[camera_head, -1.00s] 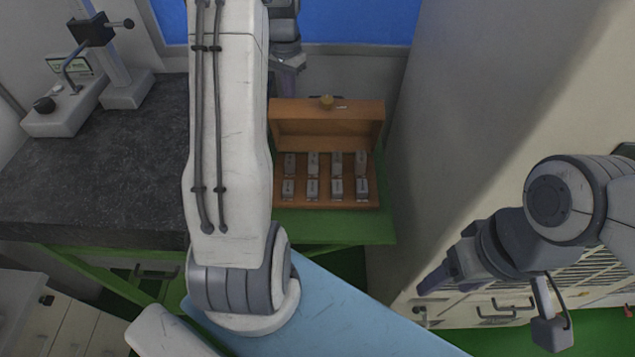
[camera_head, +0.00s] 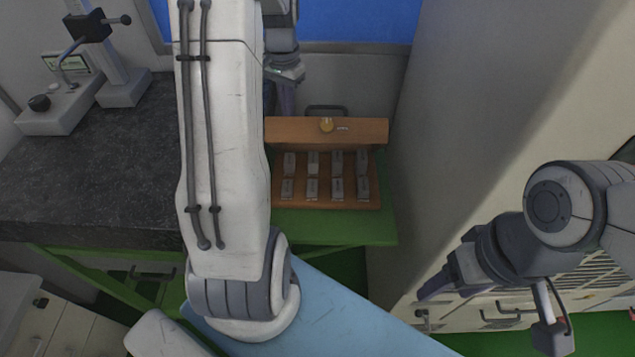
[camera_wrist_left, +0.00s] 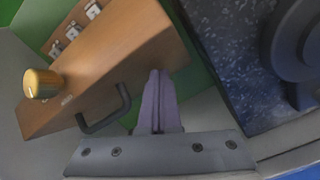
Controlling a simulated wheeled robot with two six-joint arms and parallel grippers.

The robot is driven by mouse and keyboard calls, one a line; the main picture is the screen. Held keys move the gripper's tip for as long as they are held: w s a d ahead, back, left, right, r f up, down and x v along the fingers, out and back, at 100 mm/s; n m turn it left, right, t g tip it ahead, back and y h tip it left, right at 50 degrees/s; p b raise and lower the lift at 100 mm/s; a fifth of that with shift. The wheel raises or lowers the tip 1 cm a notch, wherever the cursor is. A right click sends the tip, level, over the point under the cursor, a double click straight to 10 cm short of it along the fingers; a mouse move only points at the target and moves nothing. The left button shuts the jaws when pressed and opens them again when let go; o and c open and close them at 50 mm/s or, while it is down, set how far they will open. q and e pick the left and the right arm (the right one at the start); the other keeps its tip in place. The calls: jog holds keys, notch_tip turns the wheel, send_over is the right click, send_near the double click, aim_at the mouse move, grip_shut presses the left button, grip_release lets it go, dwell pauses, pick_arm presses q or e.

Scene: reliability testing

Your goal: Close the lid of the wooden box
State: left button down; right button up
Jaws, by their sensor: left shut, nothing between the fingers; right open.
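The wooden box (camera_head: 372,196) stands on the green-edged bench, with several small grey metal blocks in its base. Its lid (camera_head: 300,130) is partly open, tilted over the rear of the blocks, with a brass knob on it. The left wrist view shows the lid (camera_wrist_left: 125,60), the knob (camera_wrist_left: 40,84) and a dark handle (camera_wrist_left: 108,112). My left gripper (camera_head: 287,108) is shut and empty behind the lid's left part. Its fingers (camera_wrist_left: 158,80) are at the lid's edge; contact is unclear. My right gripper (camera_head: 432,288) is open, away to the right of the box.
A grey wall stands close behind the box and a large pale cabinet (camera_head: 470,120) to its right. A dark stone top (camera_head: 90,185) with a stand instrument (camera_head: 120,85) lies to the left. My left arm hides part of the bench.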

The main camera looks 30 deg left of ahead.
pick_arm(q)
jog(key=shift+s+d+f+b, duration=0.15)
jog(key=shift+f+b, duration=0.15)
jog(key=shift+f, duration=0.3)
notch_tip(320, 180, up, 9)
jog(key=p, duration=0.8)
jog(key=shift+r, duration=0.2)
